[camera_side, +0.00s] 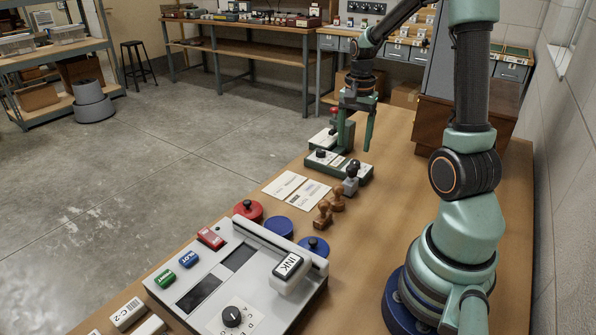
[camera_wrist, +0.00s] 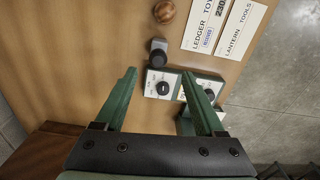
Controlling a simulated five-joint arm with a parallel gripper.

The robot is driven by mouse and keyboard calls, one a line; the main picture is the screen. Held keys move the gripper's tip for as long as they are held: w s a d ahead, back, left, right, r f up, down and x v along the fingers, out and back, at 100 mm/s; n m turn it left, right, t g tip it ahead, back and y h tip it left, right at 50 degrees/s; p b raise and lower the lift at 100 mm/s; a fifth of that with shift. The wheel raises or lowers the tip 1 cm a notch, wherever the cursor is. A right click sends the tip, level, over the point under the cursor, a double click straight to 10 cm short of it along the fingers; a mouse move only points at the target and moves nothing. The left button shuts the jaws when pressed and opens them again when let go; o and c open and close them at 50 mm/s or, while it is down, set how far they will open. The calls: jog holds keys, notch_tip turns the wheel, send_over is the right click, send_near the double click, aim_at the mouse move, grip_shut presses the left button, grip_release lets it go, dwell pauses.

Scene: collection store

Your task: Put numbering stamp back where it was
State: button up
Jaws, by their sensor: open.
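A small grey stamp with a black knob (camera_side: 351,179), which appears to be the numbering stamp, stands upright on the wooden table. It is beside the near right end of a green-based device with a white top and black dial (camera_side: 325,158). In the wrist view the stamp (camera_wrist: 158,50) is just beyond my fingertips, with the dial device (camera_wrist: 160,86) between and below the fingers. My gripper (camera_side: 358,140) is open and empty, pointing down above the device, behind the stamp. In the wrist view its green fingers (camera_wrist: 159,74) are spread wide.
Wooden stamps (camera_side: 323,213) and printed cards (camera_side: 297,190) lie nearer the camera. A white stamping machine (camera_side: 235,285) and round ink pads (camera_side: 279,227) fill the front. A second device with a red knob (camera_side: 329,135) stands behind. Bare table lies right of the stamps.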

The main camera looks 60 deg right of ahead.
jog(key=a+r+n+t, duration=0.2)
jog(key=a+r+n, duration=0.3)
jog(key=a+n, duration=0.3)
jog(key=a+r+n+t, duration=0.3)
jog(key=a+r+n, duration=0.2)
jog(key=a, duration=1.1)
jog(key=n, duration=0.3)
jog(key=shift+s+r+n, duration=0.2)
jog(key=shift+s+n, duration=0.15)
jog(key=shift+n, duration=0.05)
